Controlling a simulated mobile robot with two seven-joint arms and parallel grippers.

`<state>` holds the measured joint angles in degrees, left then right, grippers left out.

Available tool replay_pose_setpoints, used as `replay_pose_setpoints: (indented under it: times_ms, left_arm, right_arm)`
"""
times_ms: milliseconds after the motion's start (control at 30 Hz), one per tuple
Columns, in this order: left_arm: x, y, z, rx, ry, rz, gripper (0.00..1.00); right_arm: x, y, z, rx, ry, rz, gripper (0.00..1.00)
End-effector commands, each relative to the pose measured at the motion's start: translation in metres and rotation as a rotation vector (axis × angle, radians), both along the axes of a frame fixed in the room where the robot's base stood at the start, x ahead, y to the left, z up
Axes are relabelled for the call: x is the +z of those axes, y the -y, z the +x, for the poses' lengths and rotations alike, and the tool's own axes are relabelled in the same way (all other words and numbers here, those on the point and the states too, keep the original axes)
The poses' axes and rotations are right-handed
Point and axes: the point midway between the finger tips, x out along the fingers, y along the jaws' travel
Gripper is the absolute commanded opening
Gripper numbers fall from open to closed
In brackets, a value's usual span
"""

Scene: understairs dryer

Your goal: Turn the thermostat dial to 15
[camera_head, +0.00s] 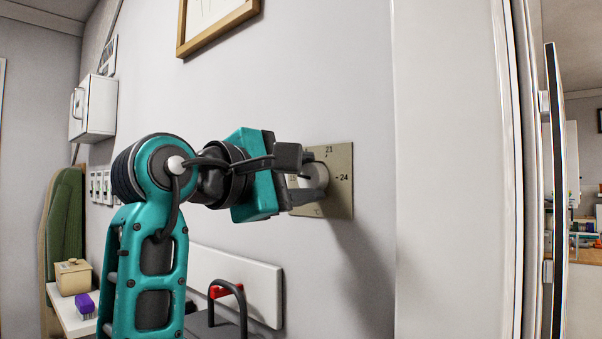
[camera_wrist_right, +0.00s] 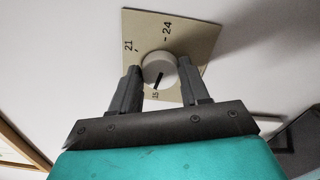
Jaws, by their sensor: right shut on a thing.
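The thermostat is a square beige plate (camera_head: 341,203) on the wall with a round pale dial (camera_head: 314,172). In the head view 21 shows at the top and 24 at the right. My right gripper (camera_head: 309,170) is shut on the dial and partly covers it. In the right wrist view the dial (camera_wrist_right: 158,66) sits between the two fingers of the right gripper (camera_wrist_right: 158,69). A dark mark on the dial points down toward a small number that looks like 15. The left finger hides part of the scale. My left gripper is not in view.
A framed picture (camera_head: 217,22) hangs above. A white wall box (camera_head: 93,108), a green ironing board (camera_head: 64,214) and a shelf with a beige box (camera_head: 73,277) are at the left. A door frame (camera_head: 507,170) stands at the right.

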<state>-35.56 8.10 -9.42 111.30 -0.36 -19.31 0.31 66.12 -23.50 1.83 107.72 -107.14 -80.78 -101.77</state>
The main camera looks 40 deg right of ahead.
Motion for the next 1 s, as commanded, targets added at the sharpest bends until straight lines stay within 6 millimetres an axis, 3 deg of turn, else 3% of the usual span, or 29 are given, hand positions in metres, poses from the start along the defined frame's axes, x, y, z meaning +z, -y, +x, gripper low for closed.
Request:
replay_pose_setpoints:
  times_ms: [400, 933, 967, 1000]
  left_arm:
    - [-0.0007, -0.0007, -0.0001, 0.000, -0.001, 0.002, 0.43]
    - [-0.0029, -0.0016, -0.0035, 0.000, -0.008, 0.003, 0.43]
    - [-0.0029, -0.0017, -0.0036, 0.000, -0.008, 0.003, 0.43]
    - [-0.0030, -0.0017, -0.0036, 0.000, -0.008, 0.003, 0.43]
  right_arm:
    - [0.0009, -0.0001, 0.0003, 0.001, -0.180, -0.017, 0.15]
    - [0.0011, -0.0001, 0.0004, 0.001, -0.203, -0.019, 0.15]
    - [0.0011, -0.0001, 0.0004, 0.000, -0.203, -0.020, 0.46]
    - [0.0012, -0.0001, 0.0003, 0.000, -0.203, -0.020, 0.50]
